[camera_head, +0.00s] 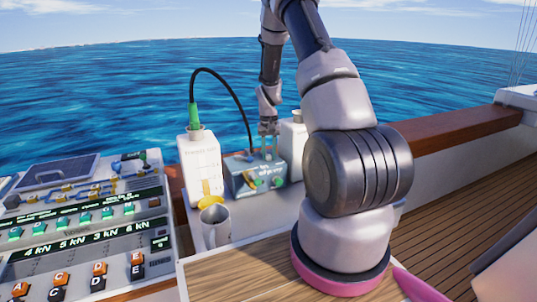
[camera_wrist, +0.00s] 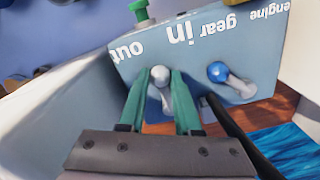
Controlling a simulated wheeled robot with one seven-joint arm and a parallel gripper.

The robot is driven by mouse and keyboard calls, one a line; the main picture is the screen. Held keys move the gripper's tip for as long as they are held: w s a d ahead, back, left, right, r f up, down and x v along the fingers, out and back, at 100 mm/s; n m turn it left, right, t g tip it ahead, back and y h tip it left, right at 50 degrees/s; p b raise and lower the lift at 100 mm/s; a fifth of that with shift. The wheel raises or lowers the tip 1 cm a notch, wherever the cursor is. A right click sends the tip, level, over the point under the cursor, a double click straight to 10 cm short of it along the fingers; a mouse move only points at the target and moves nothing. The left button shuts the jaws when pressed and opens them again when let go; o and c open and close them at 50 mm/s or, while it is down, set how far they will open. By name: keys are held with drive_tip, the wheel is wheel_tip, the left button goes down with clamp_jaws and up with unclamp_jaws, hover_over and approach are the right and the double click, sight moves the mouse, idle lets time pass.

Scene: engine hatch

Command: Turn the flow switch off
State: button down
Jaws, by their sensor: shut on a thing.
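A blue-grey box (camera_head: 240,180) stands on the white ledge. In the wrist view its face (camera_wrist: 130,60) carries the words "out", "in", "gear" and "engine", seen upside down. A small switch with a pale round knob (camera_wrist: 160,75) sits below "in". My gripper (camera_wrist: 161,82) has its green fingers on either side of this knob and is shut on it. A lever with a blue knob (camera_wrist: 217,72) is to the right, apart from the fingers. In the head view my gripper (camera_head: 268,138) is at the top of the box. I cannot read which switch is marked flow.
A white canister (camera_head: 201,160) with a green plug and black cable stands left of the box. Another white canister (camera_head: 291,145) is behind it. A grey mug (camera_head: 215,230) stands in front. A control panel (camera_head: 80,225) fills the left. A wooden rail (camera_head: 450,128) runs behind.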

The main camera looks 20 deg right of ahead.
drive_tip(key=c, duration=0.6)
unclamp_jaws()
wheel_tip(320, 180, up, 11)
drive_tip(key=shift+f, duration=0.15)
